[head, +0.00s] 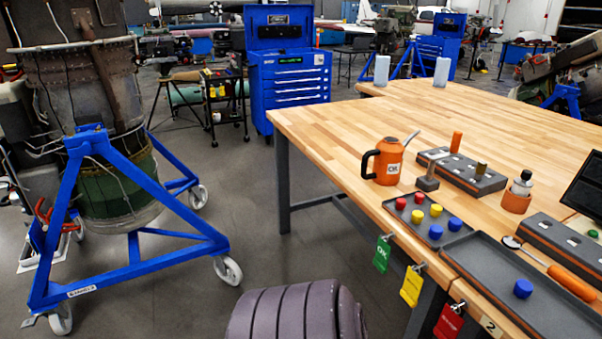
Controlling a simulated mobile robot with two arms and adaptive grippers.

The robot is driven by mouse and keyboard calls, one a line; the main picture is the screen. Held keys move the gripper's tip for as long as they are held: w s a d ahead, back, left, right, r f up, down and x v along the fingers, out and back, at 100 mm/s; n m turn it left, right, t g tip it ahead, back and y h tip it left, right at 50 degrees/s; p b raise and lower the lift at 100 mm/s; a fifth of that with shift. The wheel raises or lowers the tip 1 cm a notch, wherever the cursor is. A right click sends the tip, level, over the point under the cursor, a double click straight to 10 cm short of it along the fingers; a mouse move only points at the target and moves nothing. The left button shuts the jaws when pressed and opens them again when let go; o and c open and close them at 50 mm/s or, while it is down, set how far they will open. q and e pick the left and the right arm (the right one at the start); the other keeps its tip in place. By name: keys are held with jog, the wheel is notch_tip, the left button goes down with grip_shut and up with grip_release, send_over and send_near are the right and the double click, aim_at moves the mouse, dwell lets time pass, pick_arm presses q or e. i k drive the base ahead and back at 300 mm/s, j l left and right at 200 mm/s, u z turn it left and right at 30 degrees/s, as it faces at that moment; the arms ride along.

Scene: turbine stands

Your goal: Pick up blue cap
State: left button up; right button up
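One blue cap (523,289) lies alone on the large dark tray (490,272) at the front right of the wooden workbench. Two more blue caps, a rear one (455,224) and a front one (436,231), sit at the right end of a smaller dark tray (411,231), beside red and yellow caps. All three blue caps stand clear of any gripper. Neither of my grippers shows in the head view, so their state is hidden.
An orange oil can (388,161), a grey block holder (462,171) and an orange-handled tool (570,281) are on the workbench (340,124). Green, yellow and red tags hang from its front edge.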

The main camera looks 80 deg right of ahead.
aim_at(523, 288)
jog(key=z, duration=4.25)
